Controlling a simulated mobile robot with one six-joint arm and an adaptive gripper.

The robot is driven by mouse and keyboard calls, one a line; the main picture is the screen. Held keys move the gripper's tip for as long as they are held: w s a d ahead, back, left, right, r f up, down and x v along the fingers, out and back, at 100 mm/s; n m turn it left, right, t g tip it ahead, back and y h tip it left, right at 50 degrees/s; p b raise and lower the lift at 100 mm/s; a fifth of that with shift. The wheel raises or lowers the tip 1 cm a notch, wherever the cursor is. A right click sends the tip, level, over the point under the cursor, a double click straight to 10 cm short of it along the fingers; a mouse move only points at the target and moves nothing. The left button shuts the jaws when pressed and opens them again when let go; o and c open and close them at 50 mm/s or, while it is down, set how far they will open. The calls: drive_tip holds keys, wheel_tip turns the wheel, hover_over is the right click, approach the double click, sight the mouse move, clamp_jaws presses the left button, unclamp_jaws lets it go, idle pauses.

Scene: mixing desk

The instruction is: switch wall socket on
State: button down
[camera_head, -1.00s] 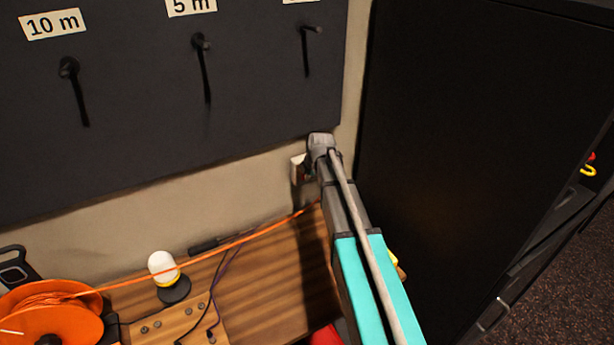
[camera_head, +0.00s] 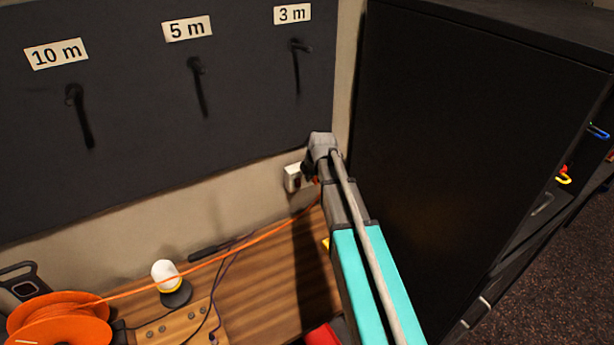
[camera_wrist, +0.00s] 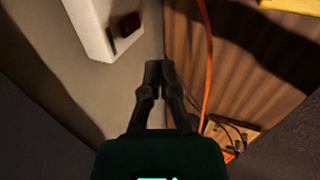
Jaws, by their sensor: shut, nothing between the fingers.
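The wall socket (camera_head: 292,178) is a small white box low on the beige wall, above the wooden desk and left of my arm. In the wrist view the white socket (camera_wrist: 103,30) is at the top left, with a dark red switch (camera_wrist: 124,24) on its face. My gripper (camera_wrist: 159,66) is shut and empty, its dark fingertips below and to the right of the switch, apart from it in the picture. In the head view my gripper's fingers are mostly hidden by the arm, close to the socket.
An orange cable (camera_head: 235,252) runs from an orange reel (camera_head: 60,322) across the wooden desk (camera_head: 285,275) towards the socket. A white-topped lamp (camera_head: 166,272) stands on the desk. A tall black cabinet (camera_head: 460,150) stands close on the right. A dark board with hooks (camera_head: 140,130) hangs above.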

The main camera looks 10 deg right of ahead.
drive_tip(key=shift+p+v, duration=0.95)
drive_tip(key=shift+v, duration=0.4)
drive_tip(key=shift+a, duration=0.1)
